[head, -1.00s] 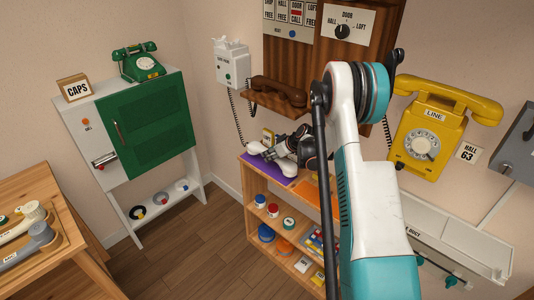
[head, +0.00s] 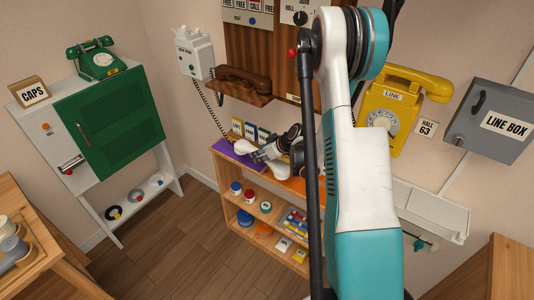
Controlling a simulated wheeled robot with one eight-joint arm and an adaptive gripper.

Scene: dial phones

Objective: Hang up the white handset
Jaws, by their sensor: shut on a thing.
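The white handset (head: 281,172) is at the front right of the purple mat (head: 229,151) on top of the wooden shelf. My gripper (head: 268,155) is shut on it, around its middle, and partly hides it. Whether the handset touches the shelf or is just above it I cannot tell. The white wall phone (head: 188,58) hangs on the wall to the upper left, and a dark coiled cord runs down from it towards the shelf. Its top holder carries no handset.
A brown handset (head: 243,80) rests on a wooden wall ledge right of the white phone. A green phone (head: 97,61) stands on the cabinet at left. A yellow phone (head: 384,112) and a grey line box (head: 490,120) are at right. Small labelled boxes (head: 250,131) stand behind the mat.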

